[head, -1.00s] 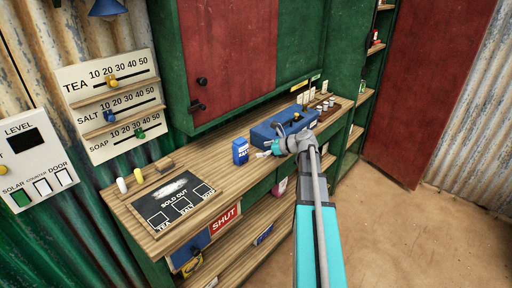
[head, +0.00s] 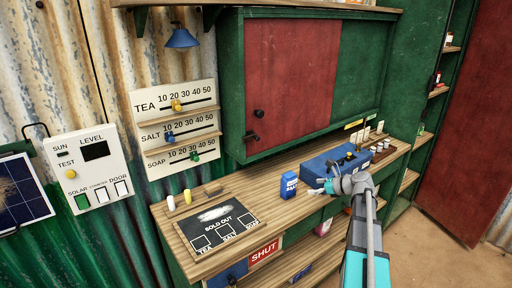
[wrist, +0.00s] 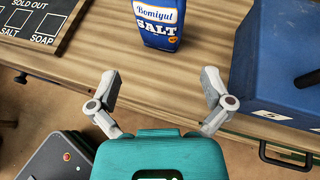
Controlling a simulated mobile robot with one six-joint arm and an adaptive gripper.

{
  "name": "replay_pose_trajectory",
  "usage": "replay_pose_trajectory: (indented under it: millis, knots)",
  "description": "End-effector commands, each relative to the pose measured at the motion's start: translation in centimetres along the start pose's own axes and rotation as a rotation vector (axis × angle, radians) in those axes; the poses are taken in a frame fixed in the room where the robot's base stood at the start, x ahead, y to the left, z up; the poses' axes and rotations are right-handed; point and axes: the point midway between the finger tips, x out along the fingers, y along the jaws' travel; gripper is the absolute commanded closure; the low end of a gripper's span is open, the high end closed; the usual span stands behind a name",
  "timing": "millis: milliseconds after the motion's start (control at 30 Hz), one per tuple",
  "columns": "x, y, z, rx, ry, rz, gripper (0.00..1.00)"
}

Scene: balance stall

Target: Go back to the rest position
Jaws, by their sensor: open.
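My gripper (wrist: 163,100) is open and empty in the wrist view, its two fingers spread above the front edge of the wooden counter. In the head view my gripper (head: 326,187) is at the counter's front, right of the blue salt packet (head: 289,185). The salt packet (wrist: 160,22) stands upright on the counter in the wrist view, beyond the fingers and apart from them. My teal arm reaches up from the lower right of the head view.
A blue box (head: 312,165) stands right of the packet. The sold-out board (head: 217,224) lies on the counter's left part. A price panel (head: 178,125) and a level panel (head: 92,165) hang on the wall. A green cabinet with a red door (head: 290,85) is above the counter.

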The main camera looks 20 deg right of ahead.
Motion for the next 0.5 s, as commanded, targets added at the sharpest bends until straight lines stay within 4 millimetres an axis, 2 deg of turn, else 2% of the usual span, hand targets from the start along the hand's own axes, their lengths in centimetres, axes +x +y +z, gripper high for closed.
replay_pose_trajectory:
  millis: [167,267,367,500]
  knots:
    - [0.2,0.4,0.1,-0.017,0.009,0.006,0.0]
    - [0.9,1.4,0.1,-0.066,0.031,0.023,0.0]
    - [1.9,3.1,0.2,-0.155,0.072,0.053,0.0]
    - [3.8,6.7,0.2,-0.341,0.15,0.126,0.0]
